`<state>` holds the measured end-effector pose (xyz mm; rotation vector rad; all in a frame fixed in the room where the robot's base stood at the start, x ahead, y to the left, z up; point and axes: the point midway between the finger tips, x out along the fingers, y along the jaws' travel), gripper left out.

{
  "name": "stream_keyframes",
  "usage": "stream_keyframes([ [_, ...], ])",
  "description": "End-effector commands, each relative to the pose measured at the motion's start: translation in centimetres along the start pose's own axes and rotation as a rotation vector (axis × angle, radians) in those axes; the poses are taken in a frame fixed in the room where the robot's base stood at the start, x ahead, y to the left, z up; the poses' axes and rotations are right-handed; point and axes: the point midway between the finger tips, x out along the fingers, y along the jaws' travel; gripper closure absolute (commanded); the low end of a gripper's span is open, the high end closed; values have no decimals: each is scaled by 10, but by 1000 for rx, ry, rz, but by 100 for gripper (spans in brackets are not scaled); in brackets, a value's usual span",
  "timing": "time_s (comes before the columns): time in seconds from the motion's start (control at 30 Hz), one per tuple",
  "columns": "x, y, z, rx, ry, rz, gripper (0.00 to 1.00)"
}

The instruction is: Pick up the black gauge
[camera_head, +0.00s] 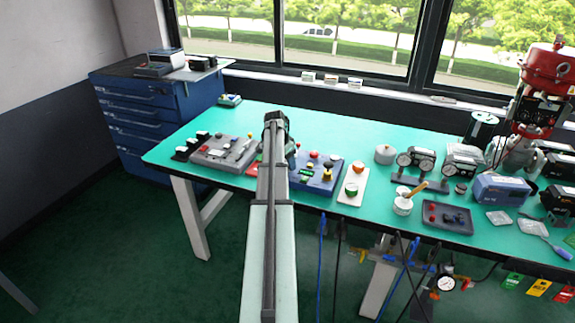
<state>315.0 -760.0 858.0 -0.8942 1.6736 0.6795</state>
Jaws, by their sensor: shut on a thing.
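My gripper (279,130) is at the far end of my arm, over the left-middle of the green table (345,128), near the blue control box. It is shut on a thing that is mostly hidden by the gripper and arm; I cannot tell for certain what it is. Several dark gauges with pale round dials stand on the right half of the table. Two dials are side by side on a dark stand (415,160), and another dark gauge (463,160) is to their right. I cannot tell which one is the task's black gauge.
A grey control panel (224,152) is left of my arm, a blue control box (318,172) just right. A white button plate (352,184), white pot (402,204) and dark tray (447,217) are further right. A red machine (545,80) stands at the back right.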

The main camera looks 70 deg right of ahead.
Motion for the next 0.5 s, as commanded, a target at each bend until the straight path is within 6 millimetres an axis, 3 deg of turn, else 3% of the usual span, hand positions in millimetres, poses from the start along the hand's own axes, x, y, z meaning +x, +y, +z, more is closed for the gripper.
stream_keyframes([
  [0.17,0,0,0,0,0,0,81],
  [0.5,-8,0,-2,0,1,-1,81],
])
